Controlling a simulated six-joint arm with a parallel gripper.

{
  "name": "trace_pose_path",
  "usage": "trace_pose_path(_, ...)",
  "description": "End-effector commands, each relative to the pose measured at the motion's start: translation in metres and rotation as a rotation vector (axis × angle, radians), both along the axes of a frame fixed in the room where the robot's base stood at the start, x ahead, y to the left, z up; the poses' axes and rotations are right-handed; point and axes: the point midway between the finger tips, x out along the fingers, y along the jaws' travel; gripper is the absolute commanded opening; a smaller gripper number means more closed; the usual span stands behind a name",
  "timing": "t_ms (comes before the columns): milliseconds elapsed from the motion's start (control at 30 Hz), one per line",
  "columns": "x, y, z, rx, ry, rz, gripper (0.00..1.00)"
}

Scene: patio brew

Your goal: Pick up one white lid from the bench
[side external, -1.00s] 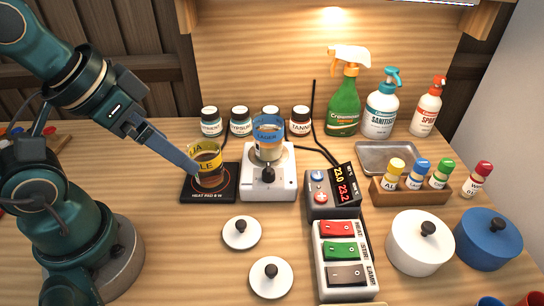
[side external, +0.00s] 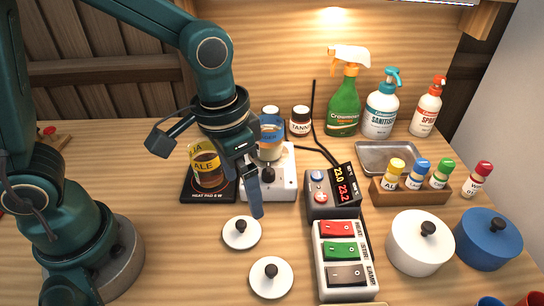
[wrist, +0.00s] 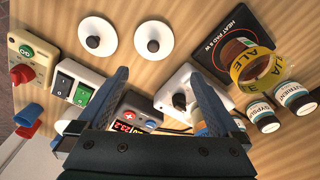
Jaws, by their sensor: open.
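Two white lids with dark knobs lie on the bench. The farther lid (side external: 233,241) is beside the heat pad, and the nearer lid (side external: 262,287) is below and to its right. The wrist view also shows both, one lid (wrist: 89,46) at upper left and the other lid (wrist: 145,50) right of it. My gripper (side external: 254,212) points down above the bench, just right of and above the farther lid in the picture. In the wrist view my gripper (wrist: 158,80) has its two blue fingers wide apart with nothing held between them.
The stirrer (side external: 284,188) and heat pad (side external: 191,193) with an ale beaker (side external: 207,172) stand behind the lids. The controller (side external: 319,206) and switch box (side external: 321,264) are to the right. A white pot (side external: 408,254) and a blue pot (side external: 490,252) stand farther right.

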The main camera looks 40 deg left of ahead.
Motion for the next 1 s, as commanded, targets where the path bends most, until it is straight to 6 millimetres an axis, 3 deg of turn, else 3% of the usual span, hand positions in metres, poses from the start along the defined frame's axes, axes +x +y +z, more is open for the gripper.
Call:
trace_pose_path(233, -0.013, -0.010, -0.030, 0.033, 0.100, -0.055, 1.00)
trace_pose_path(600, -0.014, -0.010, -0.070, 0.035, 0.101, -0.057, 1.00)
trace_pose_path(967, -0.013, -0.010, -0.078, 0.033, 0.097, -0.057, 1.00)
trace_pose_path(1000, -0.013, -0.010, -0.078, 0.033, 0.097, -0.057, 0.96)
